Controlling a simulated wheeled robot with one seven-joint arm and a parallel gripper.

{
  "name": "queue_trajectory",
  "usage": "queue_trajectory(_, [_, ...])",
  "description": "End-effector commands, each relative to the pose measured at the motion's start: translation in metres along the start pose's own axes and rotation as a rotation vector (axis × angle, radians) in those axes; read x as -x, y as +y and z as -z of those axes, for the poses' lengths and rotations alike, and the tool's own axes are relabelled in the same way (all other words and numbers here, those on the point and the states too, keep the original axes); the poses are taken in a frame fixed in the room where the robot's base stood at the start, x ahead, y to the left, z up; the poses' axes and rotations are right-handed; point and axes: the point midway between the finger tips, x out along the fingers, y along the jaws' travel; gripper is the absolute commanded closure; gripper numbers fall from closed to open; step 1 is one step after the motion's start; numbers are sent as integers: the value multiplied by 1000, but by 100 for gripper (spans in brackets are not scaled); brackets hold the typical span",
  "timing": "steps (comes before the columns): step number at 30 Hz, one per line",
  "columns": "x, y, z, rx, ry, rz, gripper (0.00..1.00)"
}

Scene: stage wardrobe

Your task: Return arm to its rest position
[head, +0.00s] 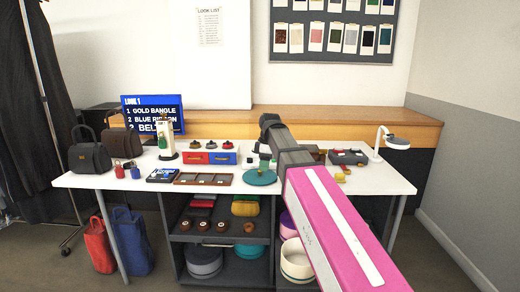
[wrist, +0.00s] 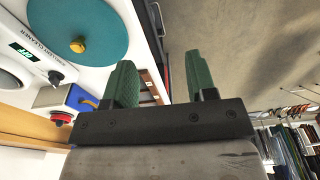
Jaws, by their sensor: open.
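My arm (head: 335,225), with a pink and white link, reaches from the lower right over the white table (head: 385,183). Its dark far end is above the table's back middle. My gripper (wrist: 163,82) shows in the wrist view as two green fingers, spread apart with nothing between them. In the head view I cannot make out the fingers.
A teal disc (head: 260,178) lies near the table's front edge, left of my arm. A compartment tray (head: 203,179), red and blue drawers (head: 223,158), a display bust (head: 166,135) and handbags (head: 89,157) stand leftward. A lamp (head: 397,142) stands right. Shelves (head: 225,238) are below.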

Motion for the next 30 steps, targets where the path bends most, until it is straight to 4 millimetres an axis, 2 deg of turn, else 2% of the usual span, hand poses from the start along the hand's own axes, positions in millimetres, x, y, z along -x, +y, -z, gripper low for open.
queue_trajectory(8, [-29,-7,-19,-115,-8,-2,48])
queue_trajectory(17, [-81,-22,-54,-331,-24,-8,48])
queue_trajectory(23, [-139,-47,-96,-591,-42,-19,48])
queue_trajectory(30, [-208,-89,-149,-941,-64,-41,48])
